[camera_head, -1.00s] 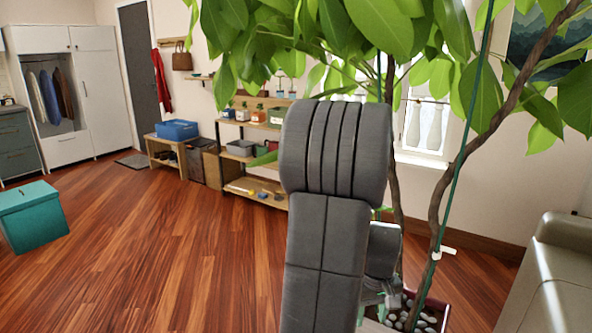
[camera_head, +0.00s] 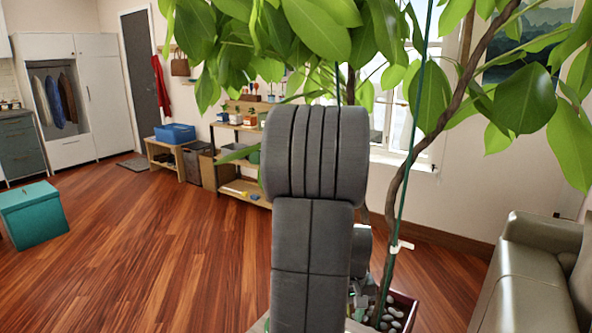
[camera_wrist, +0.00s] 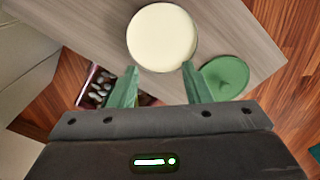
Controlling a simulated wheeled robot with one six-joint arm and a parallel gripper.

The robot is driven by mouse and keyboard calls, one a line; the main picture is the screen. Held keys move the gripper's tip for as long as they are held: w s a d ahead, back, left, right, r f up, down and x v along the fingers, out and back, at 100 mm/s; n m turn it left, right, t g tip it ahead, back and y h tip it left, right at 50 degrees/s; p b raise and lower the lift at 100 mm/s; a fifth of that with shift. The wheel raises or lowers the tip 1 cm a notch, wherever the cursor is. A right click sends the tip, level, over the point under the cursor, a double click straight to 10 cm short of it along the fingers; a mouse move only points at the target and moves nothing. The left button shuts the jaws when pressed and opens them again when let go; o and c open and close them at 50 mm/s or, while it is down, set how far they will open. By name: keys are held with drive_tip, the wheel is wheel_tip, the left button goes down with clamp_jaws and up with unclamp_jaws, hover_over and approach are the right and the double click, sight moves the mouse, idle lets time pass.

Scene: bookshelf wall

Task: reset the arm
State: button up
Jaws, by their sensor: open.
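My arm stands upright in the middle of the head view, its dark grey links hiding what lies behind. My gripper (camera_wrist: 160,67) shows in the wrist view with two green fingers spread apart and nothing between them. Below it is a grey-brown wooden surface (camera_wrist: 225,30). A round cream disc-like thing (camera_wrist: 162,36) lies there just past the fingertips. A round green thing (camera_wrist: 225,77) lies to the right of the right finger. In the head view the gripper is mostly hidden behind my arm.
A leafy tree rises from a pebble-filled pot (camera_head: 402,314) close by; its trunk (camera_head: 398,200) and leaves are near my arm. A grey sofa (camera_head: 535,270) stands right. A teal box (camera_head: 33,214) and shelves (camera_head: 245,187) stand farther off.

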drive_tip(key=f, duration=0.3)
drive_tip(key=f+b, duration=0.1)
drive_tip(key=f, duration=0.3)
drive_tip(key=shift+w+a+f, duration=0.2)
drive_tip(key=shift+f, duration=0.05)
